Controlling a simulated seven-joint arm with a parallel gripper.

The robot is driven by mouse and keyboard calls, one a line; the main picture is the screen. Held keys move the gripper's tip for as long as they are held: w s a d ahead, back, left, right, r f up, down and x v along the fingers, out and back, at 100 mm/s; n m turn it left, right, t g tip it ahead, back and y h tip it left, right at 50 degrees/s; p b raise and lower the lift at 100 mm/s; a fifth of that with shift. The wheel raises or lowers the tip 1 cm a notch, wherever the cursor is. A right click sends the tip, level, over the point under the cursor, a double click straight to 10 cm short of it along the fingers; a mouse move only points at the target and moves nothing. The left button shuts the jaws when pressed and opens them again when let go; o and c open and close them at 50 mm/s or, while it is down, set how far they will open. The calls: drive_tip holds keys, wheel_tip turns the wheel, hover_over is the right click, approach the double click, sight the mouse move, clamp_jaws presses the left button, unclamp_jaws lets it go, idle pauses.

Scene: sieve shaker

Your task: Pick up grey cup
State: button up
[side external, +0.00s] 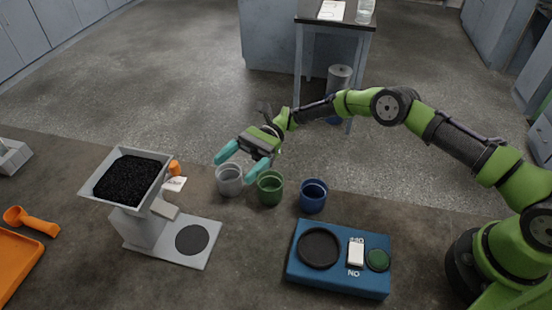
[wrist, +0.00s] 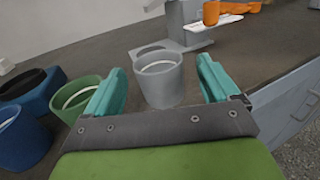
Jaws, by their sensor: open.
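The grey cup (side external: 229,181) stands upright on the dark counter, left of the green cup (side external: 270,188) in the side external view. My gripper (side external: 243,161) is open, with its teal fingers spread above and near the grey and green cups. In the wrist view the grey cup (wrist: 159,80) shows in the gap between the two fingers, just beyond the gripper (wrist: 163,85). Nothing is held. The green cup (wrist: 82,98) sits left of the left finger in the wrist view and is partly hidden by it.
A blue cup (side external: 313,195) stands right of the green cup. A grey hopper device (side external: 145,228) filled with black grains stands left of the cups. An orange scoop (side external: 32,222) and orange tray (side external: 12,268) lie far left.

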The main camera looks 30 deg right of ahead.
sight(221, 181)
drive_tip(key=shift+x, duration=2.75)
drive_tip(key=shift+s, duration=0.1)
drive_tip(key=shift+c, duration=0.4)
drive_tip(key=c, duration=1)
drive_tip(key=shift+r, duration=0.1)
